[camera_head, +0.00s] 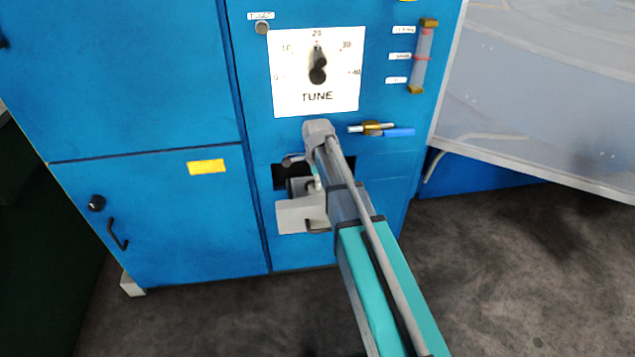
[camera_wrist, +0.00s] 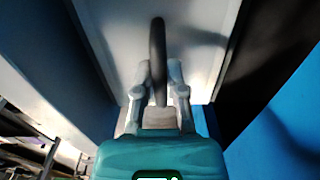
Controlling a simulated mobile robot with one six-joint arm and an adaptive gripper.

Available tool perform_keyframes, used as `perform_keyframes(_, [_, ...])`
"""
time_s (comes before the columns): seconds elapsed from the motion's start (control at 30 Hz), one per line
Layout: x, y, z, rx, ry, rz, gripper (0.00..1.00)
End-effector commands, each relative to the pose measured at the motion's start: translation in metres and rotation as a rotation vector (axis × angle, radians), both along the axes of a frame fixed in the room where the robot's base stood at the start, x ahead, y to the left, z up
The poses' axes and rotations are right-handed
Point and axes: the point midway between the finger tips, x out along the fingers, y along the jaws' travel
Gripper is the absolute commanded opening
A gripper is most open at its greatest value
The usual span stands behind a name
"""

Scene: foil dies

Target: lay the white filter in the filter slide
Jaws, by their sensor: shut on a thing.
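The filter slide (camera_head: 292,217) is a pale grey front low on the blue machine, below a dark opening. It seems to stand out from the panel, but my arm covers much of it. In the wrist view its pale face (camera_wrist: 192,40) fills the upper middle. A dark bar handle (camera_wrist: 157,40) runs upright across that face; part of it also shows below my wrist in the head view (camera_head: 318,228). My gripper (camera_wrist: 160,85) is shut on the lower end of this handle. I see no white filter in either view.
The dark opening (camera_head: 284,177) lies behind my wrist. Above are a TUNE dial (camera_head: 343,95), a brass valve with a blue lever (camera_head: 397,132) and a sight tube (camera_head: 423,58). A blue cabinet door (camera_head: 150,220) is at left. A pale slanted panel (camera_head: 545,95) is at right.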

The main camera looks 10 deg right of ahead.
Motion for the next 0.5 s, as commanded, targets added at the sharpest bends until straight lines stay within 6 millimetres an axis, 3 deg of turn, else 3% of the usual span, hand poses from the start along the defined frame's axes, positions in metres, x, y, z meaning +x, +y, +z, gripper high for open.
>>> perform_keyframes(0.37, [0.0,0.0,-0.0051,0.0,0.0,0.0,0.0])
perform_keyframes(0.4, [0.0,0.0,-0.0052,0.0,0.0,0.0,0.22])
perform_keyframes(0.5, [0.0,0.0,-0.0051,0.0,0.0,0.0,0.41])
